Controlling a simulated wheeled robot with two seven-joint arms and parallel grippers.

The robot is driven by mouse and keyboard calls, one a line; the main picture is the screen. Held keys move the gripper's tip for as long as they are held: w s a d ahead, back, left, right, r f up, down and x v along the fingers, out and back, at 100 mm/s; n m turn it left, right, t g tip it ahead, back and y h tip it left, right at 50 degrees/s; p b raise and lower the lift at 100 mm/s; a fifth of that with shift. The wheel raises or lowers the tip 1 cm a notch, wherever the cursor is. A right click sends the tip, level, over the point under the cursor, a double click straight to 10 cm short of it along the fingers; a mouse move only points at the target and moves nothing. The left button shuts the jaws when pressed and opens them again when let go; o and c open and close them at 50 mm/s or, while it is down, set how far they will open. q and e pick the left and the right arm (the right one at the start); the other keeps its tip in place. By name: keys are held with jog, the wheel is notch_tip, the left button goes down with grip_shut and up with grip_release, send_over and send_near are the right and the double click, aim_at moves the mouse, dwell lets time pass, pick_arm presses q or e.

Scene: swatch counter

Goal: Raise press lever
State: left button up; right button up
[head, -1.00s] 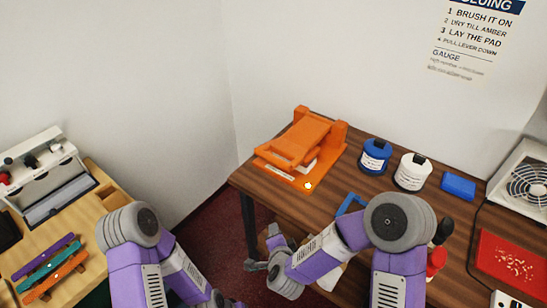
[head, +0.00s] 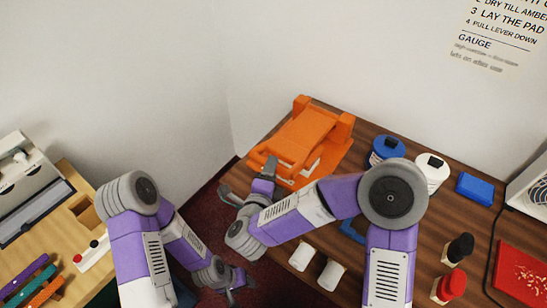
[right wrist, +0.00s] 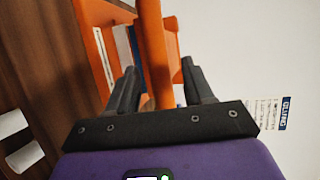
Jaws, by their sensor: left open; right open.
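The orange press (head: 310,135) stands at the far left corner of the wooden counter in the head view. Its orange lever (head: 288,150) lies low across the front, over the base. My right gripper (head: 250,181) is open at the press's front left. In the right wrist view, an orange bar of the press (right wrist: 153,50) runs between the open fingers of my right gripper (right wrist: 161,85), with a gap visible on each side. Pale and dark blue layers (right wrist: 130,50) show beside the bar. My left gripper (head: 238,283) is open and empty, low and off the counter.
A blue-labelled jar (head: 386,150), a white jar (head: 431,172) and a blue block (head: 475,189) stand right of the press. Two white cups (head: 302,256), bottles (head: 458,248) and a red mat (head: 522,272) are nearer. A wooden side bench (head: 75,225) is at left.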

jog(key=shift+x, duration=2.15)
grip_shut()
